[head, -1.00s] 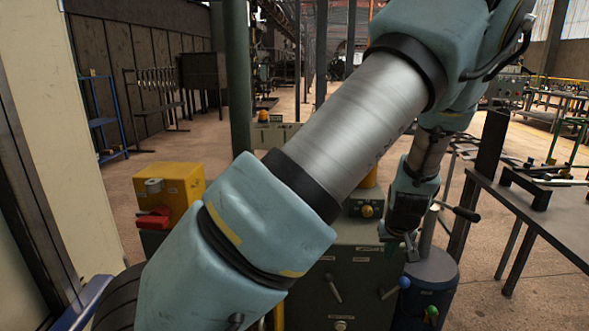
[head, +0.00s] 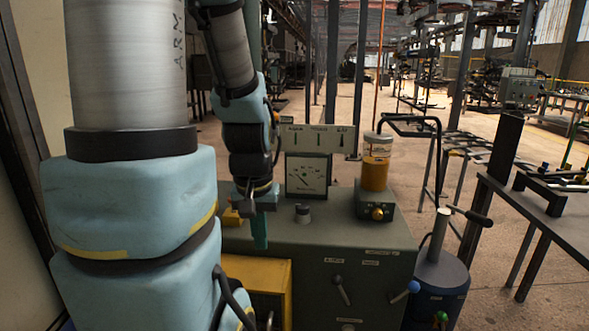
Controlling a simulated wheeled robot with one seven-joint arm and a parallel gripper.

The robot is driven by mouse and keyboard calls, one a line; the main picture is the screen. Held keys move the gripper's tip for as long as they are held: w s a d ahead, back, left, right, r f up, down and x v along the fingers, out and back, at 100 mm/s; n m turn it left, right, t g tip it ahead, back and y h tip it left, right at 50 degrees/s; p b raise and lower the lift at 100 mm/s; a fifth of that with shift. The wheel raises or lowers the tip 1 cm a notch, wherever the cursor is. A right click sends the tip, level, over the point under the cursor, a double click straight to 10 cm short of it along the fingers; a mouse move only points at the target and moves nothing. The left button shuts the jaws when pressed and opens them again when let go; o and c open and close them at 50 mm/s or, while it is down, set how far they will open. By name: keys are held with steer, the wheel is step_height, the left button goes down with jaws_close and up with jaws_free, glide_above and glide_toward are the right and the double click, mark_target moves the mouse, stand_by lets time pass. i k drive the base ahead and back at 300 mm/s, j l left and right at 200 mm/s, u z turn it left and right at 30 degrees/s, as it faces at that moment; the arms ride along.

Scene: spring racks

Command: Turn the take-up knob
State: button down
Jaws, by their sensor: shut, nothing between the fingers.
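My gripper (head: 259,236) is shut and empty, pointing down over the left part of the green cabinet (head: 330,233). A small dark round knob with a pale cap (head: 302,214) stands on the cabinet top, a little right of my gripper and apart from it. A yellow knob (head: 377,213) sits on the front of a small green box (head: 373,203) farther right. A lever handle (head: 341,290) is on the cabinet front. The labels are too small to read, so I cannot tell which is the take-up knob.
A yellow cylinder (head: 375,174) rises from the small box. A yellow box (head: 262,276) is in front of the cabinet. A blue drum (head: 440,278) and a dark table (head: 537,210) stand right.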

mark_target(303, 209)
steer(key=l+u, duration=0.25)
steer(key=u, duration=0.15)
steer(key=l+u, duration=0.6)
steer(key=u, duration=0.15)
